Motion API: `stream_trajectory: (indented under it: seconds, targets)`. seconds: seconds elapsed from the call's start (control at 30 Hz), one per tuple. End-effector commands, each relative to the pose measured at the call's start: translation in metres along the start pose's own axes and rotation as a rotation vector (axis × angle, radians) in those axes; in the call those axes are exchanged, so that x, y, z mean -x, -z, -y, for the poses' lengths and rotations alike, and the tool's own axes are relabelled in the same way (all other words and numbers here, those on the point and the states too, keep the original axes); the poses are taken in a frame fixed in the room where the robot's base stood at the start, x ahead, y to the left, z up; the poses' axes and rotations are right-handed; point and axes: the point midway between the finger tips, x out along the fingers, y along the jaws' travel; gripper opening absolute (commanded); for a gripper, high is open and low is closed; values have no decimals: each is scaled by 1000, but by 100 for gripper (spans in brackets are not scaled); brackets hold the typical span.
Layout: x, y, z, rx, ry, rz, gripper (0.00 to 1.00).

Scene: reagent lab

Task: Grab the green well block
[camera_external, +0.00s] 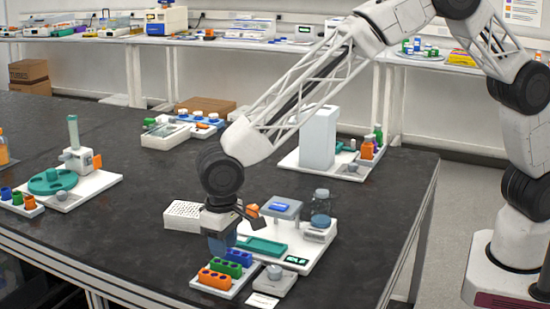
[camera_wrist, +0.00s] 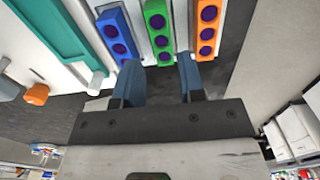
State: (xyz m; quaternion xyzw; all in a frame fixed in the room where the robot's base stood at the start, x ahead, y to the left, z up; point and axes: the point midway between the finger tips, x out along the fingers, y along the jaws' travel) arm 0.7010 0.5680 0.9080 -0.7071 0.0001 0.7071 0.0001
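The green well block (camera_wrist: 158,30) stands between a blue well block (camera_wrist: 117,34) and an orange well block (camera_wrist: 208,28) in the wrist view, with dark round wells along its top. The blocks sit in a row on a white rack (camera_wrist: 178,22). My gripper (camera_wrist: 161,80) has its two blue fingers spread apart with nothing between them. The green block's near end lies just beyond the gap, roughly in line with it. In the external view my gripper (camera_external: 222,243) hangs over the rack area at the front of the bench and hides part of it.
A teal tray (camera_wrist: 50,35) lies left of the blocks in the wrist view. A weighing station with a jar (camera_external: 320,212) stands behind right of my gripper, and a white perforated box (camera_external: 184,215) stands to the left. Bench space (camera_external: 130,230) farther left is clear.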

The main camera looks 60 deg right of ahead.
Motion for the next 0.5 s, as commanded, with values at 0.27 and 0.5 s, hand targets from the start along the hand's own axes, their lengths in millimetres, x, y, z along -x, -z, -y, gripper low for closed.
stream_trajectory:
  seconds: [0.27,0.5]
  targets:
    - [-17,0,1,0,-1,1,36]
    - [-43,0,2,0,-1,1,36]
